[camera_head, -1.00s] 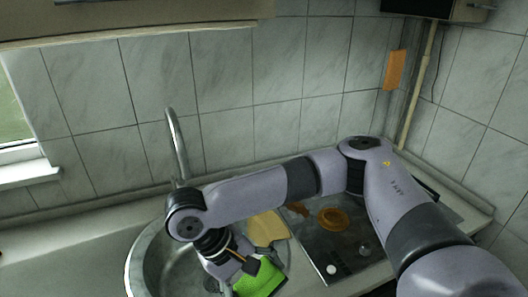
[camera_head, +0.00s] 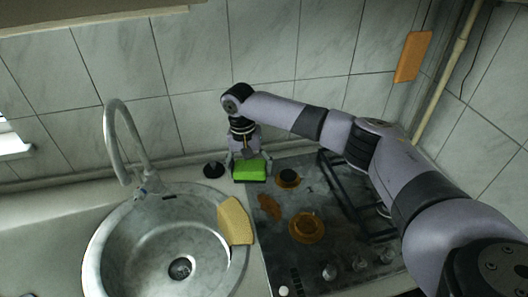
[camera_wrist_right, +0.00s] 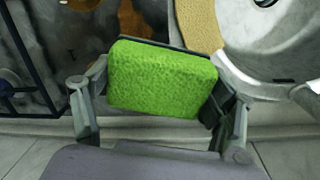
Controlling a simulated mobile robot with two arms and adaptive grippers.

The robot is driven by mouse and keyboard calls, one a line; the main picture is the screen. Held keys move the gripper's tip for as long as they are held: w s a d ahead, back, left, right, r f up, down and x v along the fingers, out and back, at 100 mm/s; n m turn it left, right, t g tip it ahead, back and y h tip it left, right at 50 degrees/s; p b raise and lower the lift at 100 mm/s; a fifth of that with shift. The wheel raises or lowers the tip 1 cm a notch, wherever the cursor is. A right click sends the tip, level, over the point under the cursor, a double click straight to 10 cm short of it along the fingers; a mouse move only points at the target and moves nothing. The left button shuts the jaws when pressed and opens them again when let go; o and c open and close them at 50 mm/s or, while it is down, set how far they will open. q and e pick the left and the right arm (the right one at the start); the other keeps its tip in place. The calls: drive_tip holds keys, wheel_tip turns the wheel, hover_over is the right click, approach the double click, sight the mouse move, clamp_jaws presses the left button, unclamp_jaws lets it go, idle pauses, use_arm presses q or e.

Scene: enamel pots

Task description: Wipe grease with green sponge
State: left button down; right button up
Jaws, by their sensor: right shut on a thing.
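A green sponge (camera_head: 250,171) is between the fingers of my right gripper (camera_head: 249,162), at the back of the counter between sink and stove. In the right wrist view the sponge (camera_wrist_right: 160,80) fills the space between the two fingers of the gripper (camera_wrist_right: 155,100), which is shut on it. Brown grease (camera_head: 268,206) lies on the left part of the dark stovetop (camera_head: 290,255), to the front right of the sponge. More orange-brown grease surrounds a burner (camera_head: 307,227). Whether the sponge touches the counter is unclear. My left gripper is out of view.
A tan cloth or sponge (camera_head: 235,221) lies over the sink's right rim. The steel sink (camera_head: 120,250) and its tall faucet (camera_head: 112,120) are on the left. A small black disc (camera_head: 213,170) sits left of my gripper. A dark grate (camera_head: 345,190) stands on the stove. The tiled wall is close behind.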

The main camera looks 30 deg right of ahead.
use_arm(q)
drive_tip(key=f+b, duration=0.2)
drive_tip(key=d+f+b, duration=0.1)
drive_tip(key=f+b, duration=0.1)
drive_tip(key=b, duration=0.1)
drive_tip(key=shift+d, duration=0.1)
use_arm(e)
drive_tip(key=w+d+f+m+t, duration=0.1)
drive_tip(key=w+d+f, duration=0.1)
drive_tip(key=d+f, duration=0.4)
drive_tip(key=shift+w+d+f+m+y, duration=0.15)
drive_tip(key=shift+w+f+m+y, duration=0.15)
drive_tip(key=shift+w+f+m, duration=0.15)
